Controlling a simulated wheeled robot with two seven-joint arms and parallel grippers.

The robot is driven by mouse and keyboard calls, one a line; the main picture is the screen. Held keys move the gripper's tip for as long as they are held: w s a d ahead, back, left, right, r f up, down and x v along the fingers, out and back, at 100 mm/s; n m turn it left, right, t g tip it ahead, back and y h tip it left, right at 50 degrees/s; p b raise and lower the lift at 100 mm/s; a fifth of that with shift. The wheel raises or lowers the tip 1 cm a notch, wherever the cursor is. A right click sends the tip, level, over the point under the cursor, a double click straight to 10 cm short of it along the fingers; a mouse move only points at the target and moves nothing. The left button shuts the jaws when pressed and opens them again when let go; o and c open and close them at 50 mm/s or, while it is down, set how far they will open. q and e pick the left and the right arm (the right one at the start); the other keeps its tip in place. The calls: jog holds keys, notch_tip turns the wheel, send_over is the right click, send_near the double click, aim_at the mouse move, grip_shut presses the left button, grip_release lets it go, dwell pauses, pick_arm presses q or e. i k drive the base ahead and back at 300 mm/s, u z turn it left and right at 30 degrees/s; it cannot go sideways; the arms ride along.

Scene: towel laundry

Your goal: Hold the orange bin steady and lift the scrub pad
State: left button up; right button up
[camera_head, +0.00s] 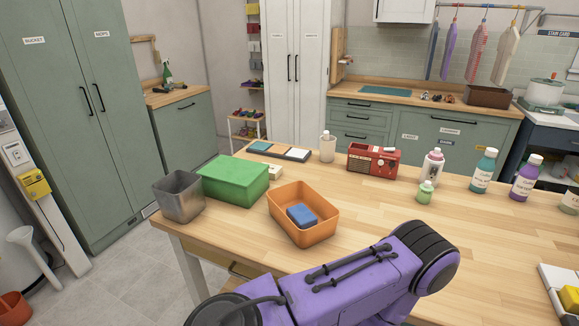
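The orange bin (285,223) stands upright and open-topped on the wooden table, left of centre. No fingertips of either gripper show, so neither gripper can be seen at the bin or the pad.
A green box (233,180) stands just behind and left of the bin, beside a grey metal container (179,196) at the table's left edge. A red radio (373,160) and several bottles stand farther back. The tabletop right of the bin (400,205) is clear.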

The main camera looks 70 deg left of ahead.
aim_at(303, 218)
jog(key=k, duration=0.3)
jog(key=u, duration=1.15)
